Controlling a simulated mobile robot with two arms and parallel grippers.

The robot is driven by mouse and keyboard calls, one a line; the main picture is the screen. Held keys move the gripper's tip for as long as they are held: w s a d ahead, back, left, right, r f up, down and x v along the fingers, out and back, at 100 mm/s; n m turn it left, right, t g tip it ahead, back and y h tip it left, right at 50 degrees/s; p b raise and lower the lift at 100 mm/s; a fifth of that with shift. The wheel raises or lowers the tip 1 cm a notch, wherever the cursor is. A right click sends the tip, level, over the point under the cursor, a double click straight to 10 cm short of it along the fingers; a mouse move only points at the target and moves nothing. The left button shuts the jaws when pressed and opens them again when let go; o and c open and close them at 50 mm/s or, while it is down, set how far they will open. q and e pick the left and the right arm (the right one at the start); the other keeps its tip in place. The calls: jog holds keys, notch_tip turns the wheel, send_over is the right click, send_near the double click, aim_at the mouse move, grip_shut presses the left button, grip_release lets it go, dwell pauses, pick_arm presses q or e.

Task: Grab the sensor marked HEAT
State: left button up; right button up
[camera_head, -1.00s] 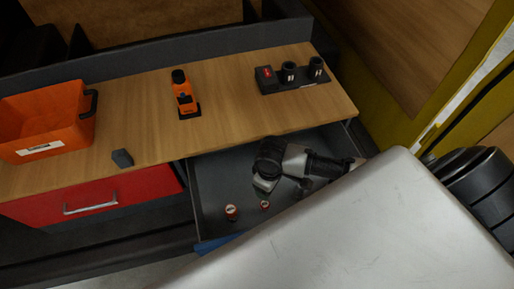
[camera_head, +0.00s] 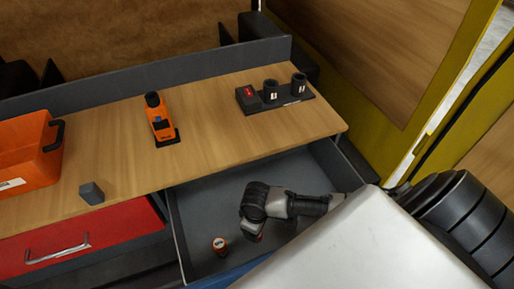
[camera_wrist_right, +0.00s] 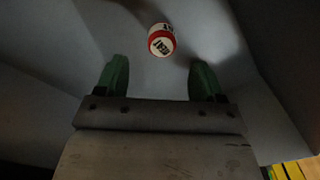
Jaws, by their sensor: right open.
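A small red and white cylinder (camera_wrist_right: 161,40) shows in the right wrist view, with dark lettering on its white face that I cannot read surely. My right gripper (camera_wrist_right: 158,75) is open, its two green fingers apart, with the cylinder beyond the fingertips and nothing between them. In the head view my right arm reaches into the open drawer (camera_head: 207,200); the fingers are mostly hidden. A small red piece (camera_head: 257,237) shows beside the wrist. My left gripper is not in view.
On the wooden worktop (camera_head: 215,130) are an orange bin (camera_head: 25,155), an orange handheld device (camera_head: 160,120), a dark block (camera_head: 92,192) and a black holder with two cups (camera_head: 275,97). A red drawer (camera_head: 110,232) is left of the open one.

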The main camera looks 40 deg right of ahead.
jog(key=shift+s+f+p, duration=0.2)
jog(key=shift+f+p, duration=0.15)
jog(key=shift+f, duration=2.85)
jog(key=c, duration=1.1)
jog(key=shift+o, duration=0.2)
jog(key=shift+r, duration=0.15)
